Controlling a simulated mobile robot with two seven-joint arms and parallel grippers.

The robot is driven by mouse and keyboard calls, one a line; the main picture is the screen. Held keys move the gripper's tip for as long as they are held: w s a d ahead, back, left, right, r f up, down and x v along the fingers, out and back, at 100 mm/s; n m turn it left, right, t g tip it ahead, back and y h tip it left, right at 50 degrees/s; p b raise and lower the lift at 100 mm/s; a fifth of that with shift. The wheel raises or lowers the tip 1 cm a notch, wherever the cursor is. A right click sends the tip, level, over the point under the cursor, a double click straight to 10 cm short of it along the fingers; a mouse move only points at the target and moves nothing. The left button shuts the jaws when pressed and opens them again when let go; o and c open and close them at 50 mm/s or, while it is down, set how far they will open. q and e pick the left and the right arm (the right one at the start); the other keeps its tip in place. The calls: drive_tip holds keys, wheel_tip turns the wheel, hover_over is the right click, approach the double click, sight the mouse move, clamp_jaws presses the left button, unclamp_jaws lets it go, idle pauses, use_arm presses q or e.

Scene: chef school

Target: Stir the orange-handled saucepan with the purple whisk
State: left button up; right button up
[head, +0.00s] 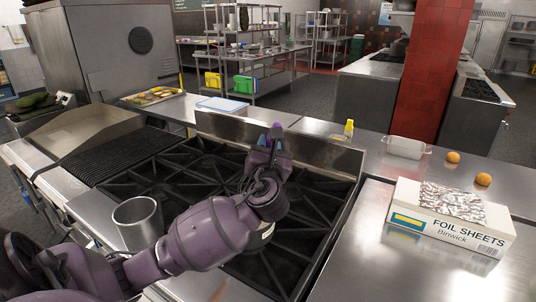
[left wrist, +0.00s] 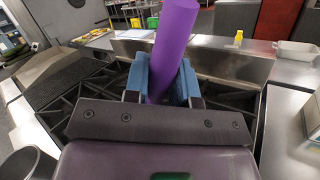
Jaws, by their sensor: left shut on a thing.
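My left gripper (head: 275,145) is above the black stove grates in the head view. In the left wrist view its blue fingers (left wrist: 165,82) are shut on a thick purple handle (left wrist: 173,45), which I take as the whisk's. No orange-handled saucepan can be made out in either view; my left arm hides part of the stove. My right gripper is not in view.
The gas stove (head: 190,165) has several black grates. A steel pot (head: 138,222) stands at front left, beside my arm. A foil sheets box (head: 450,222), two oranges (head: 453,157), a glass dish (head: 405,147) and a yellow bottle (head: 349,129) occupy the right and back counters.

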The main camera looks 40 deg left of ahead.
use_arm(q)
drive_tip(key=shift+r, duration=2)
